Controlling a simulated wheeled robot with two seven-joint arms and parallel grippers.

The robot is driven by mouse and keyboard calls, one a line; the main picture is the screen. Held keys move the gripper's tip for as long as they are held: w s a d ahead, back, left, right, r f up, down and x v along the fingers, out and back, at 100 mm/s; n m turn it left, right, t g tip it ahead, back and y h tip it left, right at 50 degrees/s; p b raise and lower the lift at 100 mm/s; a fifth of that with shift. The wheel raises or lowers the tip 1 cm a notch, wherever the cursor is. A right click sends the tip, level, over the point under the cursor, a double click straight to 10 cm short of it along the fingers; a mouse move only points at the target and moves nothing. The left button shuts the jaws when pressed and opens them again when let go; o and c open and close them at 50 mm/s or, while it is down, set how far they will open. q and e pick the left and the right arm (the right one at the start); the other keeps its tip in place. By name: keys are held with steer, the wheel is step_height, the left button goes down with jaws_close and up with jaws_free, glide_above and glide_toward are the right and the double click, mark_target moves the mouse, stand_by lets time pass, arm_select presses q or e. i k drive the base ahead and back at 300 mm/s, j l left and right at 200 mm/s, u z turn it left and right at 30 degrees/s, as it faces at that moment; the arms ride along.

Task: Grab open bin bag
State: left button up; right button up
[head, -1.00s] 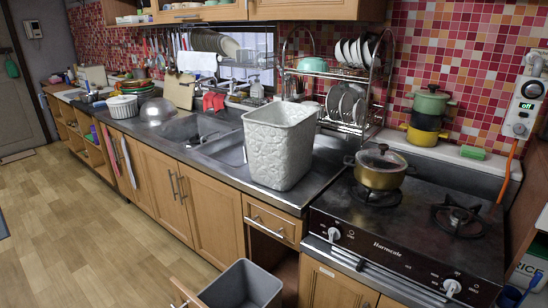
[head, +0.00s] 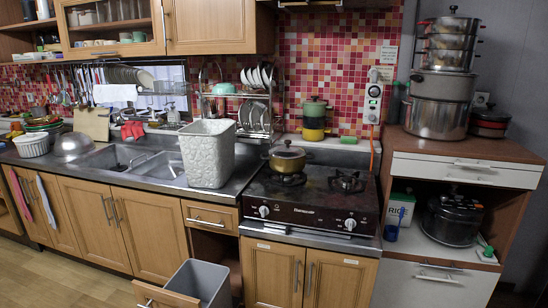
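No bin bag can be made out for certain in the head view. A pale, textured, open-topped bin (head: 207,153) stands upright on the steel counter between the sink and the stove. A grey open-topped bin (head: 201,284) sits in a pulled-out wooden drawer (head: 165,295) below the counter; its inside looks empty. Neither of my grippers shows in the head view.
A gas stove (head: 312,203) with a lidded brass pot (head: 287,158) is right of the pale bin. A dish rack (head: 240,105) stands behind it. A cabinet (head: 465,152) with stacked pots (head: 441,80) is at the right. Wooden floor (head: 60,280) is clear at lower left.

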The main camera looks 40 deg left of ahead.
mark_target(207, 146)
steer(key=j+z, duration=0.3)
steer(key=j, duration=0.3)
steer(key=j+z, duration=0.3)
steer(key=j, duration=0.25)
steer(key=k+j+z, duration=0.25)
steer(key=j, duration=0.3)
steer(key=i+j, duration=0.05)
